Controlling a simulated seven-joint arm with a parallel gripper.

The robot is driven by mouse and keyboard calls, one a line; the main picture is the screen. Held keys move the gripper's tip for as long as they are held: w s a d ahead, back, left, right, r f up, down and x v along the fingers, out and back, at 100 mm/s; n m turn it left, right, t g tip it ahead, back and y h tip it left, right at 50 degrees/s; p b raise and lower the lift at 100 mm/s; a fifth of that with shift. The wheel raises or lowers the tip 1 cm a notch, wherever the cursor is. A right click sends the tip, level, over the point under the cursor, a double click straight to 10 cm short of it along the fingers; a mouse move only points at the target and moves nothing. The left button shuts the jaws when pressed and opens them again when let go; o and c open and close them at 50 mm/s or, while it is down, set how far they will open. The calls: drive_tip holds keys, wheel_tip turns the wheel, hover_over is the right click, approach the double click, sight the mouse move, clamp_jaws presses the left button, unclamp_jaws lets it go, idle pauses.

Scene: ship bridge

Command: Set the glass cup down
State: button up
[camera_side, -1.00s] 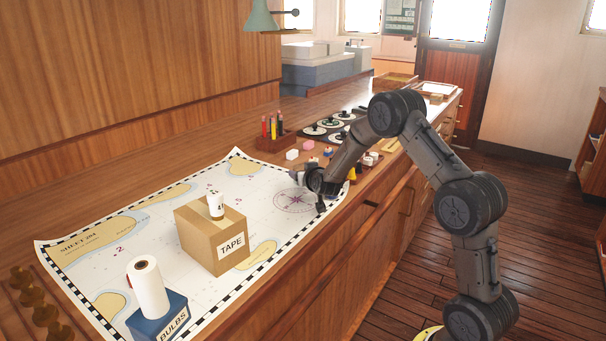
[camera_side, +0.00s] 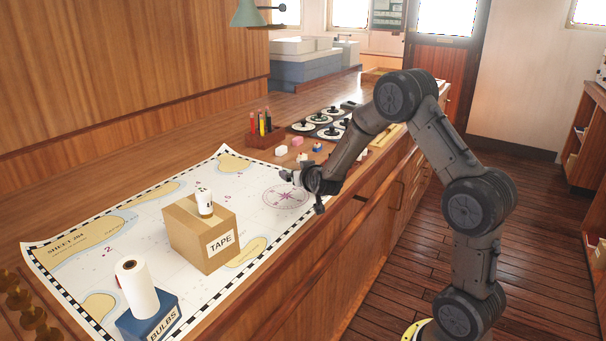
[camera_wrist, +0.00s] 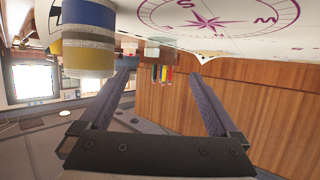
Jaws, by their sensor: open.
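I cannot make out a glass cup in either view. My gripper (camera_side: 290,177) is over the right edge of the chart, near its printed compass rose, with its fingers pointing left in the side view. In the wrist view my gripper (camera_wrist: 157,80) has its two fingers wide apart, with nothing held between them. A cylinder with blue, pale and yellow bands (camera_wrist: 88,38) shows close by, beyond the left finger at upper left.
The chart (camera_side: 130,222) covers the near counter. On it are the cardboard TAPE box (camera_side: 190,240) and a white roll (camera_side: 137,288) on the blue BULBS box (camera_side: 148,318). The counter edge is close.

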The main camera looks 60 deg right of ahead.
drive_tip(key=v, duration=0.5)
drive_tip(key=shift+s+a+r, duration=0.1)
drive_tip(key=shift+r, duration=0.15)
drive_tip(key=s+a+r+n+y, duration=0.3)
drive_tip(key=s+a+r+y, duration=0.1)
drive_tip(key=a, duration=0.5)
drive_tip(key=s+a+r+n+y, duration=0.2)
drive_tip(key=s+a+r+y, duration=0.25)
drive_tip(key=a, duration=0.45)
drive_tip(key=s+a+f+n+g, duration=0.1)
drive_tip(key=s+a+g, duration=0.1)
drive_tip(key=s, duration=0.8)
drive_tip(key=s+a+f+n+g, duration=0.1)
drive_tip(key=s+a+n+g, duration=0.1)
drive_tip(key=s, duration=0.9)
drive_tip(key=shift+a+g, duration=0.45)
drive_tip(key=shift+g, duration=0.15)
drive_tip(key=shift+f+y, duration=0.15)
drive_tip(key=shift+y, duration=0.1)
